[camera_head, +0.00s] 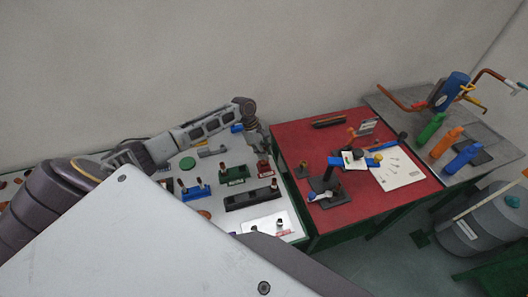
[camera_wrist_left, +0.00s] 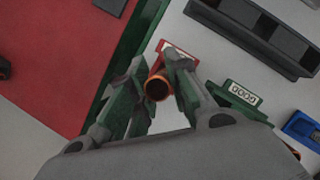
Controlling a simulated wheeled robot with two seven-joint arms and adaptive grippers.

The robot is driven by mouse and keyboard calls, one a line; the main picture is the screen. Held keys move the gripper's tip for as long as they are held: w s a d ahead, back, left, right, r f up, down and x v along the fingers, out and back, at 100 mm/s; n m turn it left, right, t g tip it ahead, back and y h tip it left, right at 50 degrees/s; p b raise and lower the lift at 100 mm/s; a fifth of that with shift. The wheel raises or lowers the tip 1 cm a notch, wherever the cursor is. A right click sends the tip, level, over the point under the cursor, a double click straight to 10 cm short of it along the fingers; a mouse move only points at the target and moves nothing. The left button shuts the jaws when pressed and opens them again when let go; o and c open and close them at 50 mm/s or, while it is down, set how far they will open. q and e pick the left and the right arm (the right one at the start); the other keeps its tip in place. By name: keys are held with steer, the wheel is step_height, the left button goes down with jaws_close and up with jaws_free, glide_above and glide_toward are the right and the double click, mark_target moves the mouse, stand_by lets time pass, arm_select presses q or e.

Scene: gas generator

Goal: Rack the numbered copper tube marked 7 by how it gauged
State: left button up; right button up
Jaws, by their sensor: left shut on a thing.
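My left gripper (camera_head: 260,148) is over the red rack (camera_head: 264,169) near the right edge of the white table. In the left wrist view, the gripper (camera_wrist_left: 157,85) is shut on a copper tube (camera_wrist_left: 158,89), seen end-on. The red rack (camera_wrist_left: 180,50) is partly hidden behind the fingers. I cannot tell whether the tube is seated in it, and no number can be read. The green rack (camera_head: 233,175), labelled GOOD in the wrist view (camera_wrist_left: 240,93), stands beside it. A blue rack (camera_head: 197,193) is further left. My right gripper is out of view.
A long black rack (camera_head: 252,197) lies in front of the coloured racks. The red table (camera_head: 290,140) adjoins on the right, with a black stand (camera_head: 325,185) and a white sheet (camera_head: 400,172). Bottles and copper pipework (camera_head: 400,100) are farther right.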

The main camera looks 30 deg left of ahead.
mark_target(264, 162)
arm_select(q)
steer(key=shift+f, duration=1.6)
steer(key=o, duration=0.9)
steer(key=shift+o, duration=0.2)
steer(key=shift+r, duration=0.1)
steer(key=v, duration=1.1)
steer(key=shift+a+r, duration=0.25)
steer(key=shift+r, duration=0.1)
